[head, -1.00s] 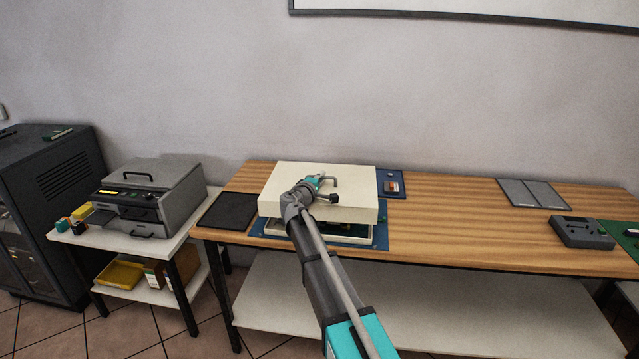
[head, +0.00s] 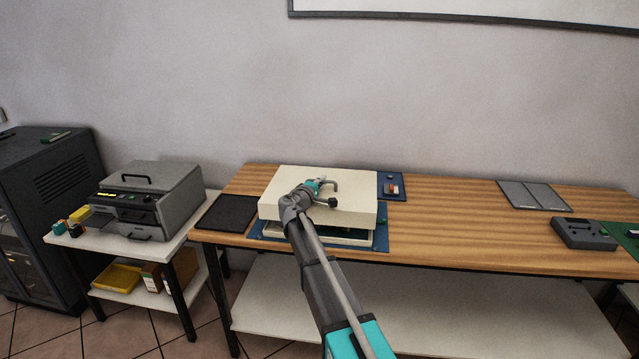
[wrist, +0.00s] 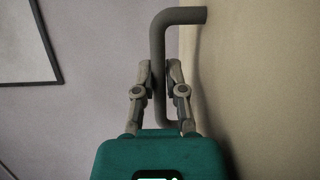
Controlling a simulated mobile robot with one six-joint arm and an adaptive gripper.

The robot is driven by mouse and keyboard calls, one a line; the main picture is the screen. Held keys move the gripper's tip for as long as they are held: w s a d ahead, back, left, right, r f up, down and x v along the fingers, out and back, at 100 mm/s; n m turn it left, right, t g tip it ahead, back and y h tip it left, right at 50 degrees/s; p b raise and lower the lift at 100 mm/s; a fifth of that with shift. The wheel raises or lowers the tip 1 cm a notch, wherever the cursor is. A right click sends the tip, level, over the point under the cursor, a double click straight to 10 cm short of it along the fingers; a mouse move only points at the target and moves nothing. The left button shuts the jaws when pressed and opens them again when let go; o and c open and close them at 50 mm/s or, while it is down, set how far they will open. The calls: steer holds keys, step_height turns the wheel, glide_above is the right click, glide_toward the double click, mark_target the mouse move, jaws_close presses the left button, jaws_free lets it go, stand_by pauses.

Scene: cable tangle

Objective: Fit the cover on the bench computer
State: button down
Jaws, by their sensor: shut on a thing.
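The cream cover (head: 318,188) is a box-like lid in the head view, held over the bench computer (head: 352,240), whose pale open case shows below its front edge. A gap shows between cover and case at the front. My gripper (head: 318,185) is at the cover's top. In the wrist view my gripper (wrist: 160,85) is shut on the cover's grey bent handle (wrist: 158,50), with a finger on each side. The cover's cream face (wrist: 260,90) fills the right of that view. The inside of the computer is mostly hidden by the cover and my arm.
The computer is on a blue mat (head: 382,236) on the wooden bench (head: 450,210). A black mat (head: 228,213) lies to its left, a blue tray (head: 397,180) behind right. A grey device (head: 583,233) stands far right. Bench between is clear.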

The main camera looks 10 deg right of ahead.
mark_target(322, 196)
steer(key=shift+f+b, duration=2.5)
steer(key=shift+f, duration=0.2)
steer(key=shift+s, duration=0.15)
steer(key=shift+f+b, duration=0.4)
steer(key=shift+f, duration=0.05)
steer(key=shift+f+b, duration=0.6)
steer(key=c, duration=0.6)
jaws_free()
steer(key=shift+c, duration=0.2)
steer(key=shift+a, duration=0.15)
